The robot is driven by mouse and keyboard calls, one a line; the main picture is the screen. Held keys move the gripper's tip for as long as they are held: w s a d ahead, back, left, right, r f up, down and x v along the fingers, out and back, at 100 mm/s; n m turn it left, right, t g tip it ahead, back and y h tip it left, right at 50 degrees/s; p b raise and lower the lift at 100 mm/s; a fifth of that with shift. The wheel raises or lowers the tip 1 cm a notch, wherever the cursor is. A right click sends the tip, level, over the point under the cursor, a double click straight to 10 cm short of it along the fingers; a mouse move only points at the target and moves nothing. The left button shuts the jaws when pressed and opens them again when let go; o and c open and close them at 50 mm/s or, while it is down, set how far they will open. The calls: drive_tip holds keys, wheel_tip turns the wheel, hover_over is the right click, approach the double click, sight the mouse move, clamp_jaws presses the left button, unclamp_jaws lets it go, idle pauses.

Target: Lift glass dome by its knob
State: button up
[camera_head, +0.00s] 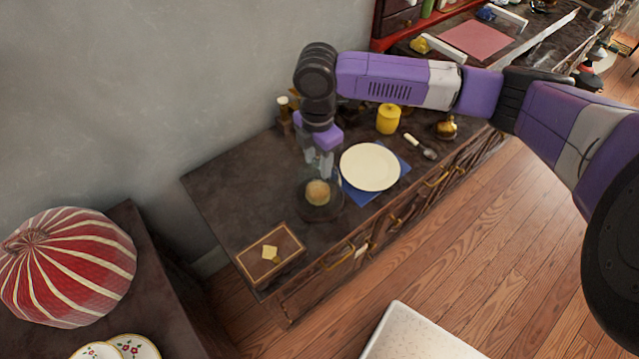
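The glass dome (333,198) stands on the dark top of the cabinet. It is clear and hard to make out, and a round tan bun-like thing (318,192) shows through it. My gripper (320,172) points down directly above the dome, with its pale fingers close to the dome's top. The knob is hidden or too small to see among the fingers. I cannot tell whether the fingers touch it or how far apart they are.
A white plate (369,167) on a blue napkin (359,195) lies just right of the dome. A brown box (270,256) is at the front left. A yellow canister (389,119) and a brass pot (446,128) stand farther right. The cabinet top left of the dome is clear.

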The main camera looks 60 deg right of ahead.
drive_tip(key=shift+s+f, duration=0.1)
drive_tip(key=shift+f, duration=0.05)
clamp_jaws()
drive_tip(key=shift+r+p, duration=3.95)
drive_tip(key=shift+r, duration=0.75)
